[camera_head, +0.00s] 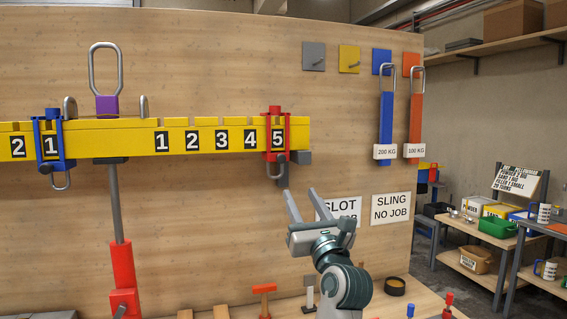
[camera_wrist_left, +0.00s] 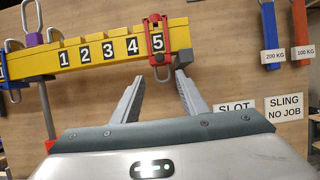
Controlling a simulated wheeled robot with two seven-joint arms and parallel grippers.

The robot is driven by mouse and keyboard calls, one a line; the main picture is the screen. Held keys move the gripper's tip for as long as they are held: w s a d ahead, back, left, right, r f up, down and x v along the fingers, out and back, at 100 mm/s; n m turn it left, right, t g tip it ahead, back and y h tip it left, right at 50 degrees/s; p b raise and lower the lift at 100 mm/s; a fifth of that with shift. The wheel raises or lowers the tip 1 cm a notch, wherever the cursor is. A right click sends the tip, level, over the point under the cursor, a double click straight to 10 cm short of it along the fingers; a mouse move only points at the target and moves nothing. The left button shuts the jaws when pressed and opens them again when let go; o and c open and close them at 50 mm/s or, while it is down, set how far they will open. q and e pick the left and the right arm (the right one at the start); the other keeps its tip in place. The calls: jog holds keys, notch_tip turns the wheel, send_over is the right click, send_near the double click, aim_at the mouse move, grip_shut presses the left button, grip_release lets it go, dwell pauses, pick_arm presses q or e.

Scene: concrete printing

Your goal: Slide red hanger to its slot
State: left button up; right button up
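The red hanger (camera_head: 275,135) sits around the yellow numbered beam (camera_head: 196,138) at the number 5, near its right end. A metal loop hangs below it. In the left wrist view the red hanger (camera_wrist_left: 157,38) is on the beam, above and beyond the fingers. My left gripper (camera_head: 300,192) is below the beam's right end, apart from the hanger. Its fingers are spread with nothing between them, as the left wrist view also shows (camera_wrist_left: 158,80). My right gripper is in neither view.
A blue hanger (camera_head: 49,144) is around the beam at the left 1. A purple block (camera_head: 107,105) with a metal loop stands above the beam. Blue (camera_head: 386,119) and orange (camera_head: 416,115) weight-labelled bars hang at right. The SLING NO JOB sign (camera_head: 391,209) is right of my gripper.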

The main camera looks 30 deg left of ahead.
aim_at(282, 161)
pick_arm(q)
jog(key=p+x, duration=0.6)
jog(key=x, duration=0.9)
jog(key=shift+w+a+r+p, duration=0.1)
jog(key=shift+a+r+p, duration=0.15)
jog(key=shift+p, duration=0.15)
jog(key=shift+w+a+r, duration=0.1)
jog(key=shift+w+a, duration=0.2)
jog(key=shift+a, duration=0.05)
jog(key=shift+c, duration=0.6)
grip_shut()
